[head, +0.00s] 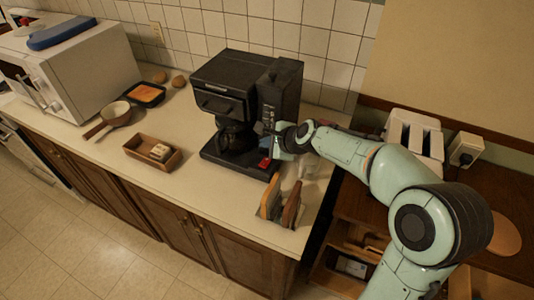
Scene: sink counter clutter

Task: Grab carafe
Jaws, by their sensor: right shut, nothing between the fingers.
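A black coffee maker (243,105) stands on the counter against the tiled wall. Its dark carafe (236,136) sits inside it, under the brew head and on the base plate. My right arm reaches in from the right, and my right gripper (273,140) is at the front right of the coffee maker, beside the carafe. The right gripper is shut with nothing held. Its fingertips are small and partly lost against the dark machine, so I cannot tell whether they touch it. My left gripper is not in view.
A wooden box (152,153), a small pan (115,113) and a black tray (146,94) lie left on the counter. A microwave (75,72) stands far left. Upright boards (281,201) stand near the front right edge, below my right arm. A toaster (413,137) is at right.

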